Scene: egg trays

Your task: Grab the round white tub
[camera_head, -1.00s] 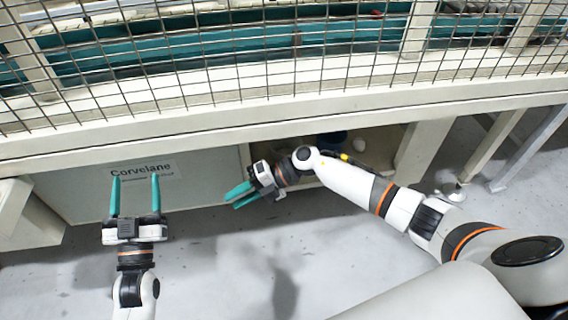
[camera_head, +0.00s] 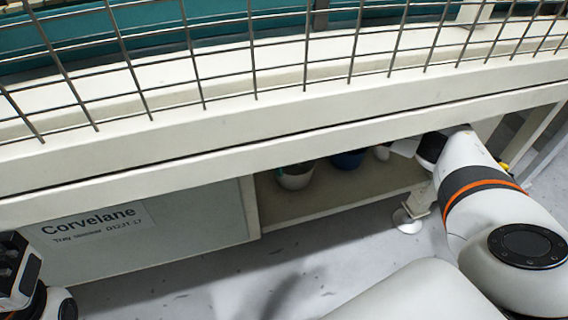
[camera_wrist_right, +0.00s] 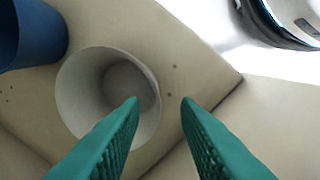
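The round white tub (camera_head: 297,180) stands on the low shelf under the bench. In the right wrist view the tub (camera_wrist_right: 78,95) shows its open mouth, left of centre. My right gripper (camera_wrist_right: 160,104) is open and empty. In that view its left finger overlaps the tub's mouth and its right finger is outside the rim; I cannot tell whether either touches.
A blue container (camera_head: 348,159) stands right of the tub, also in the right wrist view (camera_wrist_right: 30,35). The bench beam (camera_head: 200,170) runs above the shelf (camera_head: 330,201). A labelled panel (camera_head: 190,235) closes the left side.

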